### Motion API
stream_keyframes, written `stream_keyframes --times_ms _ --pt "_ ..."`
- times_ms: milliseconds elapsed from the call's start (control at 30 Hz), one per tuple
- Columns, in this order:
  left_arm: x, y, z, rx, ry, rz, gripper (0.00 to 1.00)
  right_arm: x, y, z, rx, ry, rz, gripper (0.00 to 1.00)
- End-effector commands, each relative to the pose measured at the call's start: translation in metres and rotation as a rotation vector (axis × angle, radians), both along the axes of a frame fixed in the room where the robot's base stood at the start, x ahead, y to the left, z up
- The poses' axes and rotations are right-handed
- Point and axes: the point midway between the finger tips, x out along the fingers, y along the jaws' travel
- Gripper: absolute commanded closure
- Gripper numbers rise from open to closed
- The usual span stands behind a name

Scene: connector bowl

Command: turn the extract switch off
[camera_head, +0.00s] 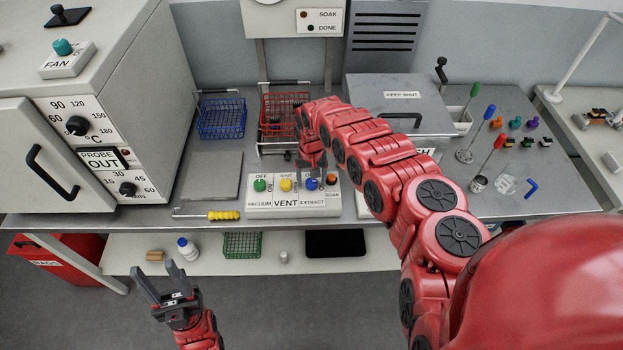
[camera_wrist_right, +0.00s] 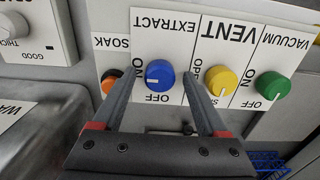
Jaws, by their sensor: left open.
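The extract switch is a blue knob (camera_wrist_right: 159,73) on the white panel marked EXTRACT; it also shows in the head view (camera_head: 312,184). In the right wrist view its white mark points left, towards the ON side, and OFF is printed below it. My right gripper (camera_wrist_right: 158,84) is open, with one fingertip on each side of the blue knob and a visible gap to it. In the head view the right gripper (camera_head: 312,170) is over the extract panel and partly hides it. My left gripper (camera_head: 160,284) is open and empty, low in front of the bench.
The yellow vent knob (camera_head: 286,185) and green vacuum knob (camera_head: 260,185) sit beside it, and an orange soak button (camera_head: 331,179) on the other side. A yellow-handled tool (camera_head: 222,215) lies left of the panels. Red basket (camera_head: 284,112) and blue basket (camera_head: 221,118) stand behind.

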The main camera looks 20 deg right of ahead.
Motion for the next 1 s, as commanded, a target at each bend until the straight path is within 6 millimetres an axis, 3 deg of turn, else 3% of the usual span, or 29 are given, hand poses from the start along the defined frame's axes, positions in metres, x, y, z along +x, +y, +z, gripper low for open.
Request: stream_keyframes --times_ms 67,400,767,1000 --pt "0.000 0.000 0.000 0.000 0.000 0.000 0.50 0.000 0.000 0.000 0.000 0.000 0.000 0.40" --pt "0.000 0.000 0.000 0.000 0.000 0.000 0.50 0.000 0.000 0.000 0.001 0.000 0.000 1.00" --pt "0.000 0.000 -0.003 0.000 0.000 0.000 0.50 0.000 0.000 -0.001 0.000 -0.001 0.042 1.00" --pt "0.000 0.000 -0.012 0.000 0.000 0.000 0.50 0.001 0.001 -0.002 0.001 -0.001 0.184 1.00"
